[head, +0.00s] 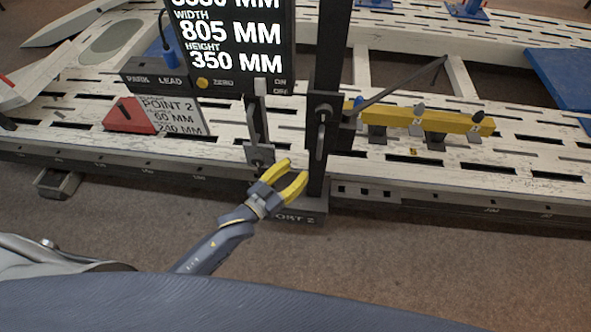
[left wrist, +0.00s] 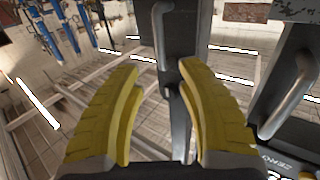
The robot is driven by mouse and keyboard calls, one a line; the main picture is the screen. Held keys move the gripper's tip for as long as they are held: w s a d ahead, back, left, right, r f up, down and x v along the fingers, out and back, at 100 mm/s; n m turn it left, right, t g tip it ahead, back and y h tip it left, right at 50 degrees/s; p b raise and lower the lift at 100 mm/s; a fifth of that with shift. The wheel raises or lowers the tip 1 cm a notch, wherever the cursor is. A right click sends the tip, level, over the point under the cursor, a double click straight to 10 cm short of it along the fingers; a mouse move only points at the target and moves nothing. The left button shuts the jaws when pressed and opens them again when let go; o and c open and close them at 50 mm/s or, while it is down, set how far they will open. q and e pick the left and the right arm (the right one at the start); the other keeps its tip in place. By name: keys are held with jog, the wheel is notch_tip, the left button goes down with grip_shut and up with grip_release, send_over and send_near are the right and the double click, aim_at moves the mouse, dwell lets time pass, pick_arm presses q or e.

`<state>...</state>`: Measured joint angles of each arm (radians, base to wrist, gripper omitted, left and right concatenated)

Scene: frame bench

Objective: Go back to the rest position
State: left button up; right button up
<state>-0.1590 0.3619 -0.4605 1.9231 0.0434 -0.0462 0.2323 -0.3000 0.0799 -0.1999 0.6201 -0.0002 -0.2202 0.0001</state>
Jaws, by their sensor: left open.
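My left gripper (head: 295,178) has yellow fingers and is open and empty. In the head view it is low in front of the bench, beside the foot of the dark upright post (head: 327,105). In the left wrist view its two fingers (left wrist: 160,85) are spread apart, with a dark post and its bar handle (left wrist: 160,45) behind the gap. I cannot tell from these views whether a finger touches the post. My right gripper is in neither view.
A display panel (head: 235,62) showing width 805 MM and height 350 MM stands left of the post. The perforated bench (head: 60,118) spans the view. A yellow bar (head: 440,119) lies right of the post, a red block (head: 130,117) on the left. The brown floor in front is clear.

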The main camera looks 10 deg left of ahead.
pick_arm(q)
jog(key=s+a+f+g+y, duration=0.15)
jog(key=a+f, duration=0.25)
jog(key=f, duration=0.5)
jog(key=s+a+f+g+y, duration=0.1)
jog(key=a+f+g+y, duration=0.15)
jog(key=f, duration=0.75)
jog(key=s+a+f+g+y, duration=0.1)
jog(key=a+f, duration=0.3)
jog(key=f, duration=0.5)
jog(key=s+a+f+g+y, duration=0.1)
jog(key=s+a+f+g, duration=0.15)
jog(key=s+f, duration=0.5)
jog(key=s+a+f+g+y, duration=0.1)
jog(key=s+a+f+y, duration=0.1)
jog(key=s+a+f, duration=0.5)
jog(key=s+d+f+g, duration=0.1)
jog(key=s+f, duration=0.3)
jog(key=s, duration=0.5)
jog(key=s+d+f+n+g, duration=0.1)
jog(key=s+f+g, duration=0.1)
jog(key=s+f, duration=0.3)
jog(key=s+d+f+n+g+y, duration=0.1)
jog(key=s+f, duration=0.3)
jog(key=s, duration=0.9)
jog(key=shift+s+d+f+g, duration=0.15)
jog(key=shift+s+d+g, duration=0.3)
jog(key=shift+g, duration=0.4)
jog(key=shift+w, duration=0.1)
